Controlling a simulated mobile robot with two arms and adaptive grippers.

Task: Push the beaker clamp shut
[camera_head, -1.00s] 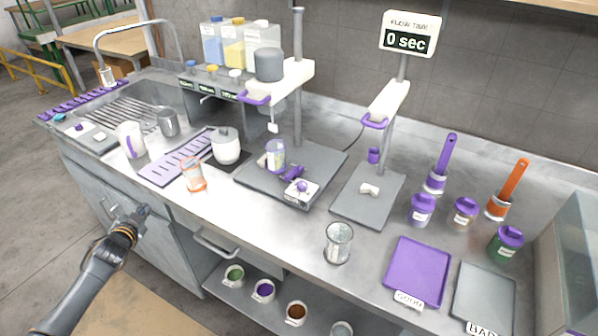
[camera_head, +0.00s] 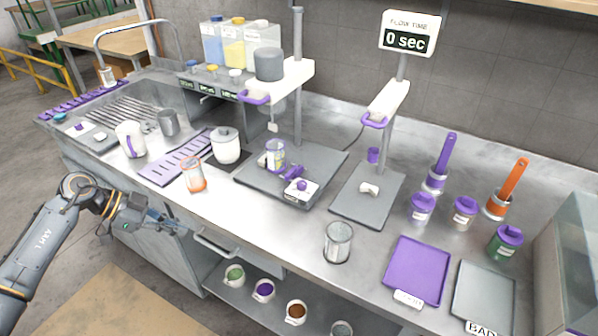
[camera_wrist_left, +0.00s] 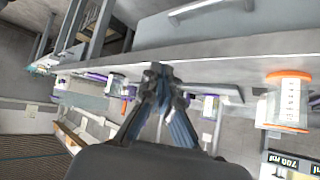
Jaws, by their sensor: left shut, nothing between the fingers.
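The beaker clamp (camera_head: 293,173), a purple lever piece beside a small white block with a purple knob, sits on the grey base plate of the mixer stand. I cannot tell whether the clamp is closed. My left gripper (camera_head: 184,229) is in front of the counter's front edge, well left of and below the clamp. Its fingers are shut and empty; they also show in the left wrist view (camera_wrist_left: 158,72). My right gripper is out of view.
A drawer handle (camera_head: 215,244) juts out below the counter. A glass beaker (camera_head: 338,242) stands right of the plate.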

